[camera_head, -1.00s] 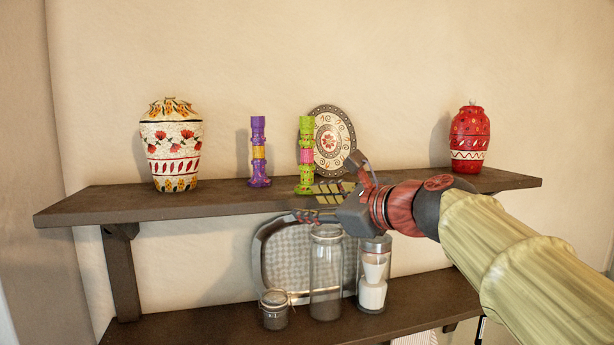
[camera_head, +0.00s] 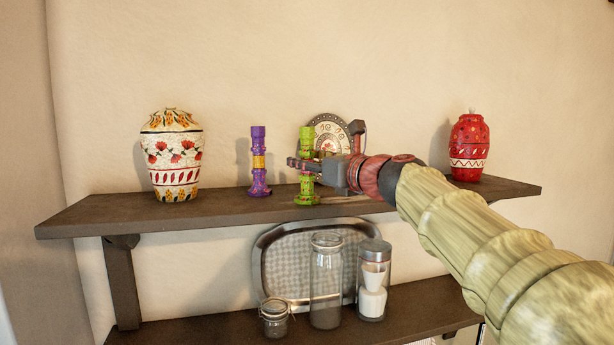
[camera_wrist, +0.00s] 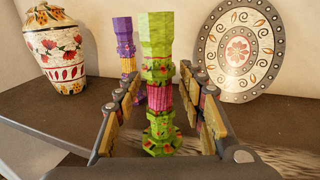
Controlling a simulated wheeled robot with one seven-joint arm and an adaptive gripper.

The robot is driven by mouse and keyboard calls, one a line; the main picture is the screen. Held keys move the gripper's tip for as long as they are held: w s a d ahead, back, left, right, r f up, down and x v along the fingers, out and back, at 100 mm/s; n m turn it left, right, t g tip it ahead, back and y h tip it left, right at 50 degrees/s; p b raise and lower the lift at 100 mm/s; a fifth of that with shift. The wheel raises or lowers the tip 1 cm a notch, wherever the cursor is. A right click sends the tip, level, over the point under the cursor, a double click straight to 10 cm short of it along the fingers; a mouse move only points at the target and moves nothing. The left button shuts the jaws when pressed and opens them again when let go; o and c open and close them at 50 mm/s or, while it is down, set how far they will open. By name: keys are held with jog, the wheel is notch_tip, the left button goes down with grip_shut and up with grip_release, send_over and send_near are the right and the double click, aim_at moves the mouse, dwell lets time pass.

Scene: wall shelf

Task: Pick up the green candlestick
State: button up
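The green candlestick (camera_head: 307,145), with a pink middle band, stands upright on the upper shelf. In the wrist view the green candlestick (camera_wrist: 158,90) rises between the two fingers of my gripper (camera_wrist: 160,108). In the head view my gripper (camera_head: 322,168) reaches in from the right at the height of the candlestick's lower half. One finger passes in front of it and hides part of it.
A purple candlestick (camera_head: 258,160) stands to the left, with a white patterned vase (camera_head: 172,155) farther left. A decorated plate (camera_head: 328,130) leans on the wall behind. A red vase (camera_head: 468,148) stands at right. Jars and a tray (camera_head: 270,262) are on the lower shelf (camera_head: 225,325).

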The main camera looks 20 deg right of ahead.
jog(key=shift+w, duration=0.2)
jog(key=shift+s+r, duration=0.1)
jog(key=shift+s, duration=0.15)
jog(key=shift+c, duration=0.2)
jog(key=shift+w, duration=0.15)
jog(key=c, duration=1)
grip_shut()
